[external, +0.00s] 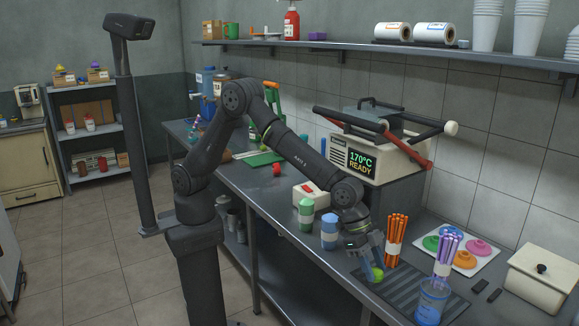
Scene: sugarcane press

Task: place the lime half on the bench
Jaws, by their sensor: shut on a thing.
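The lime half (377,273) is a small bright green round thing at the tips of my gripper (372,272). My gripper points down and is shut on it, low over the front part of the bench near the dark ribbed mat. The fingers hide part of the lime half, and I cannot tell whether it touches the surface below. The bench (290,226) is a long grey metal counter running from the back left to the front right.
A green-capped bottle (306,215) and a blue-capped bottle (329,232) stand left of my gripper. Orange straws (396,235) stand close on its right. Purple straws (447,252), a clear blue container (432,300) and a white box (541,277) are farther right. The press (375,145) stands behind.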

